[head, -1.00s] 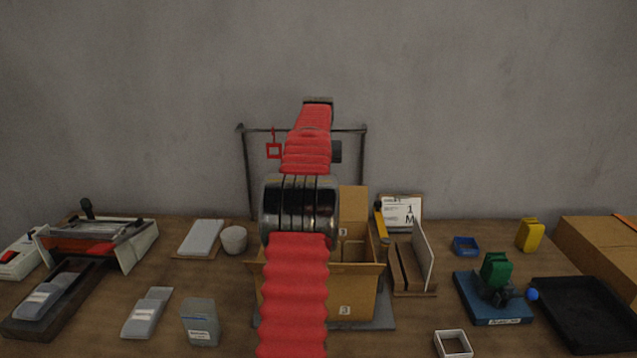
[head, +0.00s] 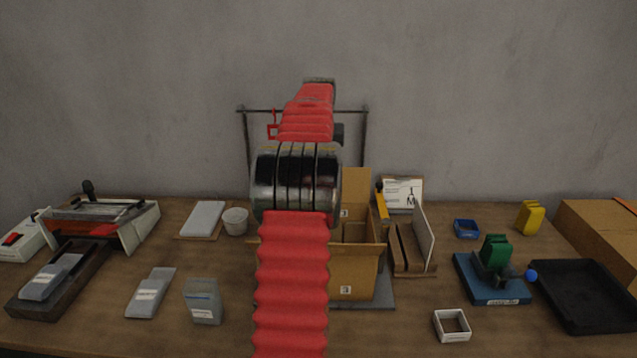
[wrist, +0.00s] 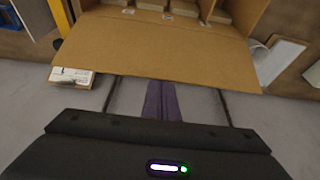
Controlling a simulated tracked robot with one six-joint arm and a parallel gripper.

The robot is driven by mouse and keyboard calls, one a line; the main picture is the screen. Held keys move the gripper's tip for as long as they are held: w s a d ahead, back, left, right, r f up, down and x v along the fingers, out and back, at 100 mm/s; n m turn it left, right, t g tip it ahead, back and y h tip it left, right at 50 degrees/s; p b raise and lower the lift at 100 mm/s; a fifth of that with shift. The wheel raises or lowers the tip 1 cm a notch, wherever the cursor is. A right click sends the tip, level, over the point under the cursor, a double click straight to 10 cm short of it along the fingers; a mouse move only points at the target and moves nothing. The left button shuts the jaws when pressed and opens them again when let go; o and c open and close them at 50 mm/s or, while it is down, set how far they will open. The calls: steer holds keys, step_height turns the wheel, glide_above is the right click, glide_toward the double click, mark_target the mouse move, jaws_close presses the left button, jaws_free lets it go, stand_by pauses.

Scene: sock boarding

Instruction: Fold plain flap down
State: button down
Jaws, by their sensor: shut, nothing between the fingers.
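A brown cardboard box (head: 352,272) stands open at the middle of the table, partly hidden behind my arm. A tall flap (head: 356,188) stands up at its back. In the wrist view a wide plain cardboard flap (wrist: 150,52) spans the picture, with the box's compartments beyond it. My gripper (wrist: 163,90) shows as purple fingers held together, empty, at the flap's outer edge. The flap covers the fingertips, and I cannot tell whether they touch it. In the head view my arm hides the gripper.
A card holder (head: 425,235) is close on the right, a white cup (head: 236,221) on the left. A blue-based fixture (head: 492,279) and black tray (head: 582,296) lie further right. The front right centre is mostly clear.

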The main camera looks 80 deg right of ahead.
steer(key=shift+s+a+f, duration=0.2)
steer(key=shift+a, duration=0.6)
steer(key=shift+s+a+f, duration=0.15)
steer(key=shift+a+f, duration=0.05)
steer(key=shift+a, duration=0.55)
steer(key=s+a+r, duration=0.1)
steer(key=a, duration=0.6)
steer(key=shift+s, duration=0.25)
steer(key=shift+a+f, duration=0.65)
steer(key=shift+f, duration=2.45)
step_height(320, 180, up, 8)
steer(key=shift+s, duration=0.15)
